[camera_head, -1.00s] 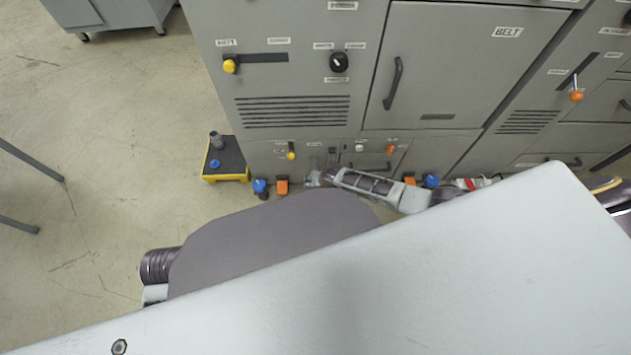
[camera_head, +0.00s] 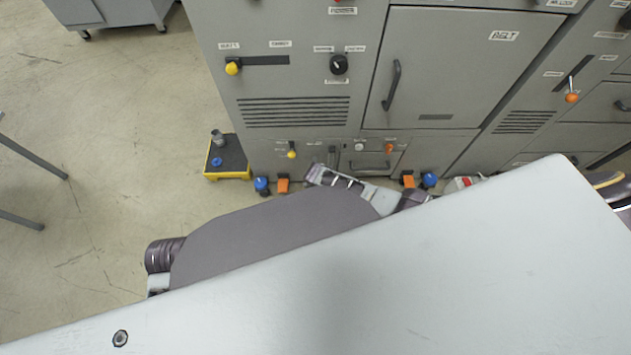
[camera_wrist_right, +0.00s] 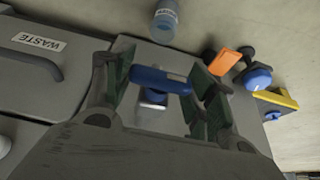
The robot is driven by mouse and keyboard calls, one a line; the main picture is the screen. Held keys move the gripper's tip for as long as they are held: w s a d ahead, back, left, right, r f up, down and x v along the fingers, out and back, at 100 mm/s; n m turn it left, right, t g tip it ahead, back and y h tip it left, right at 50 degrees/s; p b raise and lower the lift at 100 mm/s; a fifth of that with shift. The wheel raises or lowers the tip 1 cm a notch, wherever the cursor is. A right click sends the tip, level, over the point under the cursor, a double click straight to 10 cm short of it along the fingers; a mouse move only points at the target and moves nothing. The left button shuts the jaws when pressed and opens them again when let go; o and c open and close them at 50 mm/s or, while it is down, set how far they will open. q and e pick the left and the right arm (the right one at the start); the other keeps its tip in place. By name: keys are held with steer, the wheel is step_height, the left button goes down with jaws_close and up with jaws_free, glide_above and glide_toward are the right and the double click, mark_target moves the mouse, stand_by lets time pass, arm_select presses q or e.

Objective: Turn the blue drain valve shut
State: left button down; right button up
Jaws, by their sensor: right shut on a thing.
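In the right wrist view, the blue drain valve (camera_wrist_right: 160,79) shows as a blue bar handle. It lies crosswise between the green-padded fingers of my right gripper (camera_wrist_right: 158,86), its ends at the pads. A pale block and a smaller blue part show just below the bar. My right gripper is shut on the handle. In the head view, my right arm reaches low along the machine front; the valve cannot be made out there, and the fingers are hard to make out. My left gripper is not in view.
A grey machine (camera_head: 290,110) with knobs, levers and doors stands ahead. Blue-capped feet (camera_head: 262,185) and orange pedals (camera_head: 283,185) sit at its base. A yellow-rimmed tray (camera_head: 228,176) is on the floor at left. Open floor (camera_head: 110,130) lies further left.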

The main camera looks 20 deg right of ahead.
steer(key=shift+d, duration=0.1)
stand_by(0.4)
steer(key=o, duration=1)
steer(key=shift+o, duration=0.2)
steer(key=shift+s+r, duration=0.1)
steer(key=shift+r, duration=0.05)
steer(key=v, duration=1.1)
steer(key=shift+r, duration=0.3)
stand_by(0.5)
stand_by(0.3)
